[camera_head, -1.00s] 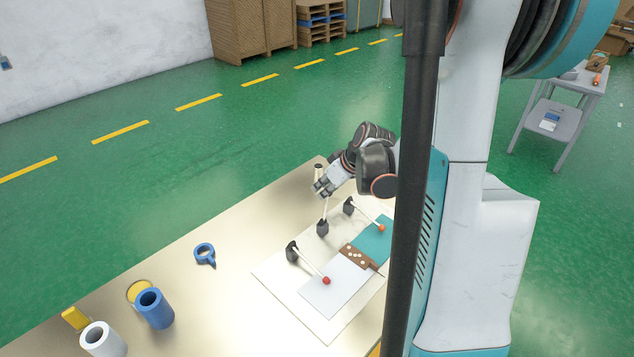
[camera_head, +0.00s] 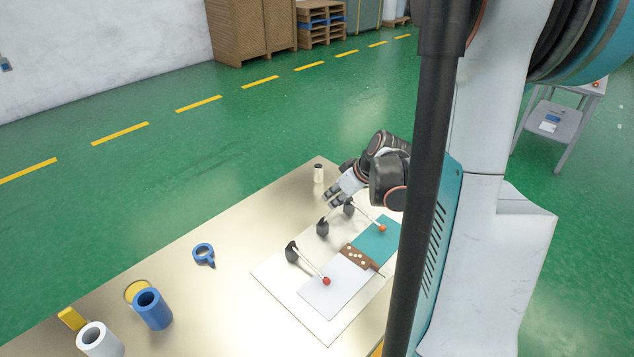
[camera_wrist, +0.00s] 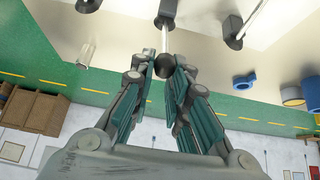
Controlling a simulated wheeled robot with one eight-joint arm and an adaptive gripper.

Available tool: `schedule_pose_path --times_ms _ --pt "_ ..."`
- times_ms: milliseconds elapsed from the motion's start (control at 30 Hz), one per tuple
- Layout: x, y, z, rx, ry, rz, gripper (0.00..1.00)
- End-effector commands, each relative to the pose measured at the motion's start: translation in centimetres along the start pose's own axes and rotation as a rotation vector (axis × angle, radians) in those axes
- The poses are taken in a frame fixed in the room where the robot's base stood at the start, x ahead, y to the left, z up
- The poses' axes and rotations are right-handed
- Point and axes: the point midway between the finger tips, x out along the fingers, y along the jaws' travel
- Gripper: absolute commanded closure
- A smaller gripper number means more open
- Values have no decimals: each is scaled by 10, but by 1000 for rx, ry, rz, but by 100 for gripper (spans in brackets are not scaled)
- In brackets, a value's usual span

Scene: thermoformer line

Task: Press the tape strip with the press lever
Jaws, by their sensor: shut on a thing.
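The press lever has a black base (camera_head: 322,228) between two clamp arms. Its light rod (camera_wrist: 165,40) runs to a dark round knob (camera_wrist: 165,67). My gripper (camera_head: 331,205) is shut on this knob; the wrist view shows the knob between the fingertips (camera_wrist: 164,72). The brown tape strip (camera_head: 358,253) with pale dots lies across the seam of a teal sheet (camera_head: 373,243) and a pale sheet (camera_head: 336,290). My gripper is up and left of the strip, apart from it. Part of the rod is hidden by my gripper in the head view.
Clamp arms with a red knob (camera_head: 326,281) and an orange knob (camera_head: 382,228) rest on the sheets, flanking the strip. A pale cup (camera_head: 318,172) stands behind the gripper. A blue tape dispenser (camera_head: 204,255), blue roll (camera_head: 152,310) and white roll (camera_head: 99,339) stand left.

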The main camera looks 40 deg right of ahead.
Motion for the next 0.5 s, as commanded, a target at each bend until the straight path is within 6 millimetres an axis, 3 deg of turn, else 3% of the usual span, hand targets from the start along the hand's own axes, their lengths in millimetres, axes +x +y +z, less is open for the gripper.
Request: schedule_pose_path --times_ms 267,500 --pt "0 0 3 0 -1 1 100" --pt "0 0 17 1 -1 2 100"
